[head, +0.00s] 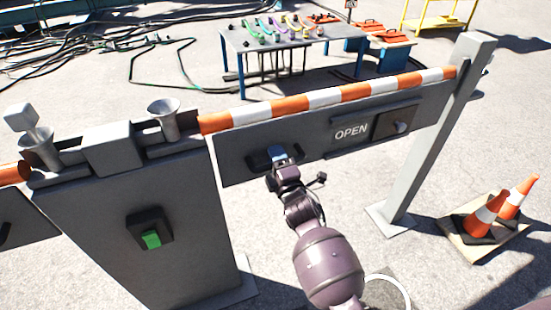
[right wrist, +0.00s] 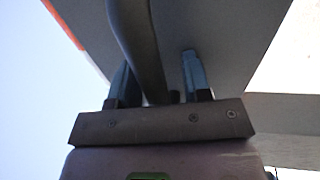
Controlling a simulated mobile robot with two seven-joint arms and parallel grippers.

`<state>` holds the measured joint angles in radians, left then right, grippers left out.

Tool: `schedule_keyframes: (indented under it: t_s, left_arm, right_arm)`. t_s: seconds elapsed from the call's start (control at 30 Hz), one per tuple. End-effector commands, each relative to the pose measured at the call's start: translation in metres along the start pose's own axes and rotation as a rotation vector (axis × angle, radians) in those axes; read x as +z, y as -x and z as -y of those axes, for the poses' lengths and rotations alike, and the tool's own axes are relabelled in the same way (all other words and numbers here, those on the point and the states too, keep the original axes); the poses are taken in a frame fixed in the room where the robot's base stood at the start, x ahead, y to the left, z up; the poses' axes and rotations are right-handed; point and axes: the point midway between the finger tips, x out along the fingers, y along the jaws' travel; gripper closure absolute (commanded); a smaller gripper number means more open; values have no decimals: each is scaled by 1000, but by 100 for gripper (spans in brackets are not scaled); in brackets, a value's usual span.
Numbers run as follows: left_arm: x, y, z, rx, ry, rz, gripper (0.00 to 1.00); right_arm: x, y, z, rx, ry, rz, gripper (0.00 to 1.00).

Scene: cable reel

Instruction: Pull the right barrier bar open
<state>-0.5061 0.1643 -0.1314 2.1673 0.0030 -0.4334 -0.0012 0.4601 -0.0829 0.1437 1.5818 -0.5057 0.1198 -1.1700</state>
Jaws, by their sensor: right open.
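The right barrier bar (head: 330,97) has orange and white stripes and tops a grey panel (head: 236,158). It spans from the grey cabinet to the post at right and looks level. A dark handle (head: 259,161) sits on the panel's left part. My right gripper (head: 278,153) is at this handle. In the right wrist view, the dark handle (right wrist: 140,45) runs between the two blue fingers of my right gripper (right wrist: 158,78), which stand apart on either side of it. Whether either finger touches it is unclear. My left gripper is not in view.
A grey cabinet (head: 175,220) with a green switch (head: 151,240) stands left of the panel. A grey post (head: 425,150) stands at the bar's right end. A table (head: 275,45) with coloured items and loose cables lie behind.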

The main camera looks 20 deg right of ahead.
Motion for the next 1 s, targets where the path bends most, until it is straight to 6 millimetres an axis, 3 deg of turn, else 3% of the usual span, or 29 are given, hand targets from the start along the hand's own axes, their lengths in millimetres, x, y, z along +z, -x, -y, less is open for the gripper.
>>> schedule_keyframes:
  t_s: [0.17, 0.47, 0.77, 1.0]
  left_arm:
    - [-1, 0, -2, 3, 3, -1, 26]
    - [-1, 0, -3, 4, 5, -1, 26]
    - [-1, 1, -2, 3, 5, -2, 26]
    - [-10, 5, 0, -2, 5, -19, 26]
  right_arm:
    - [0, 0, 0, 1, 0, 0, 56]
    - [0, 0, 0, 1, 0, 0, 100]
    - [0, 2, -1, 1, 0, -2, 100]
    - [2, 19, -7, 4, -2, -28, 100]
